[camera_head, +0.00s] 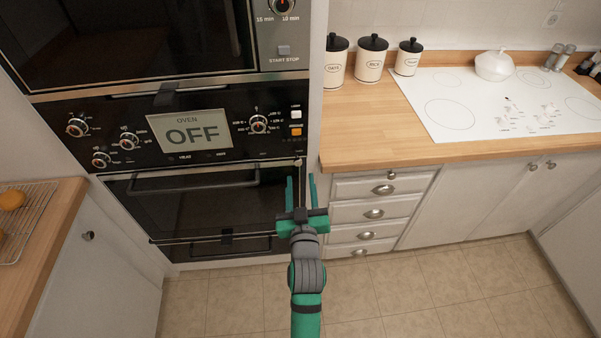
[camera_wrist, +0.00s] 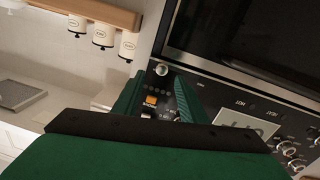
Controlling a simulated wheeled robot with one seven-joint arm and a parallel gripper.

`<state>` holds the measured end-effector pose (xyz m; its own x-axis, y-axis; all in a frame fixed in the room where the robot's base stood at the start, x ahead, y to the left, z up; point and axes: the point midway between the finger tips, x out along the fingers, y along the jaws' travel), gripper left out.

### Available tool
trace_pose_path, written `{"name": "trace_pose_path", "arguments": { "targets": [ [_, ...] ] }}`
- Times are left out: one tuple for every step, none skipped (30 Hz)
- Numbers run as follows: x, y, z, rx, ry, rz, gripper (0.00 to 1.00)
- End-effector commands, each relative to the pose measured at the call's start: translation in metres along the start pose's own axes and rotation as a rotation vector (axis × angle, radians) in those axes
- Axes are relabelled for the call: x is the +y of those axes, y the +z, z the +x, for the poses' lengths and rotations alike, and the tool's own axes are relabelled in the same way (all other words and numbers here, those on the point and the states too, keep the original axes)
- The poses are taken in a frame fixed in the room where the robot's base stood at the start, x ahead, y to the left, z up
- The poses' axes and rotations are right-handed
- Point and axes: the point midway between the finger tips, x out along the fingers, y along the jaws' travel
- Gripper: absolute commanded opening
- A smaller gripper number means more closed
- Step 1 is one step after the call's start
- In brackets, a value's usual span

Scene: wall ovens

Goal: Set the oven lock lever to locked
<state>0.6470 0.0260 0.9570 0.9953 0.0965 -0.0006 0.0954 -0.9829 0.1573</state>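The built-in oven has a black control panel (camera_head: 190,152) whose display (camera_head: 190,133) reads OFF. A small light round knob (camera_head: 298,162) sits at the panel's lower right corner, near the door's top edge. It also shows in the wrist view (camera_wrist: 161,69) and may be the lock lever, but its setting is too small to read. My gripper (camera_head: 300,180) is open, with its two green fingers apart and nothing seen between them. In the head view the fingers point up toward the knob. In the wrist view the knob appears just beyond the fingertips. I cannot tell the exact distance.
The oven door (camera_head: 200,200) is shut, with a long handle across it. An orange button (camera_head: 296,131) and a white button (camera_head: 296,114) are above the knob. Drawers (camera_head: 375,213) and a wooden counter (camera_head: 360,155) stand to the right. The tiled floor (camera_head: 420,290) is clear.

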Motion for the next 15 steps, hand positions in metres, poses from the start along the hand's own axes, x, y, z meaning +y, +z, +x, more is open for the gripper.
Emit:
{"name": "trace_pose_path", "arguments": {
  "targets": [
    [0.000,0.001,-0.009,-0.002,0.000,0.000,0.38],
    [0.000,0.001,-0.014,-0.002,0.001,0.000,0.38],
    [0.001,0.001,-0.019,-0.002,0.001,0.000,0.38],
    [0.001,0.001,-0.023,-0.002,0.001,0.000,0.38],
    [0.001,0.001,-0.026,-0.002,0.001,0.000,0.38],
    [0.001,0.001,-0.030,-0.002,0.001,0.000,0.38],
    [0.001,0.001,-0.033,-0.002,0.001,0.000,0.38],
    [0.001,0.001,-0.035,-0.001,0.002,-0.001,0.38],
    [0.001,0.001,-0.037,-0.001,0.002,-0.001,0.38],
    [0.001,0.001,-0.039,-0.001,0.002,-0.001,0.38],
    [0.001,0.001,-0.040,-0.001,0.002,-0.001,0.38],
    [0.001,0.001,-0.041,-0.001,0.002,-0.001,0.38],
    [0.001,0.000,-0.042,-0.001,0.002,-0.001,0.38],
    [0.001,0.000,-0.042,-0.001,0.002,-0.001,0.38],
    [0.001,0.000,-0.043,-0.001,0.002,-0.001,0.38]
  ]
}}
